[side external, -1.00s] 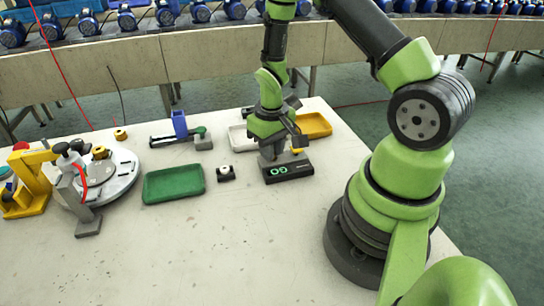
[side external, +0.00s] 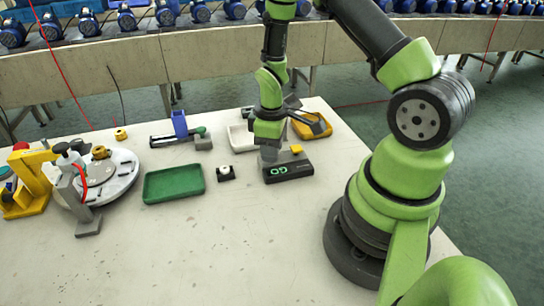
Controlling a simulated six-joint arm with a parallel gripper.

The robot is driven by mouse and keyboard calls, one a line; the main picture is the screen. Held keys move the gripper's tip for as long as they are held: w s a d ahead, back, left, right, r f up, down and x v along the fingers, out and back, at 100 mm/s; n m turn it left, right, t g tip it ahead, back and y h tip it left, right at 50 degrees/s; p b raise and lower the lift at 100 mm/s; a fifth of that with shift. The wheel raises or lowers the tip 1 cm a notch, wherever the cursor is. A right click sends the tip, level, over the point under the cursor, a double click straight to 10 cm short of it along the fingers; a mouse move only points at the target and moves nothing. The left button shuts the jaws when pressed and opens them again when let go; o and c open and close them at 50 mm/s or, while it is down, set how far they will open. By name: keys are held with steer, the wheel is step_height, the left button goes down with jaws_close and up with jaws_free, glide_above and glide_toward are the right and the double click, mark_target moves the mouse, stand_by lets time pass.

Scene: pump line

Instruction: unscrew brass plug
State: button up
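A brass-coloured round piece (side external: 100,152) sits at the back of the pale round plate (side external: 125,178) on the left; I cannot tell whether it is the plug. Another small brass-coloured piece (side external: 120,134) stands on the table just behind the plate. My gripper (side external: 269,154) points down over the black box with a green display (side external: 288,173), far to the right of both pieces. Its fingertips are small and partly hidden, so I cannot tell whether it is open or holds anything. A small yellow block (side external: 296,149) shows beside it at the box.
A green tray (side external: 146,198) and a small black-and-white block (side external: 226,173) lie between the plate and the box. White (side external: 233,138) and yellow (side external: 326,135) trays stand behind my gripper. The front table is clear.

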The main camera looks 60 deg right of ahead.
steer(key=shift+r, duration=2.3)
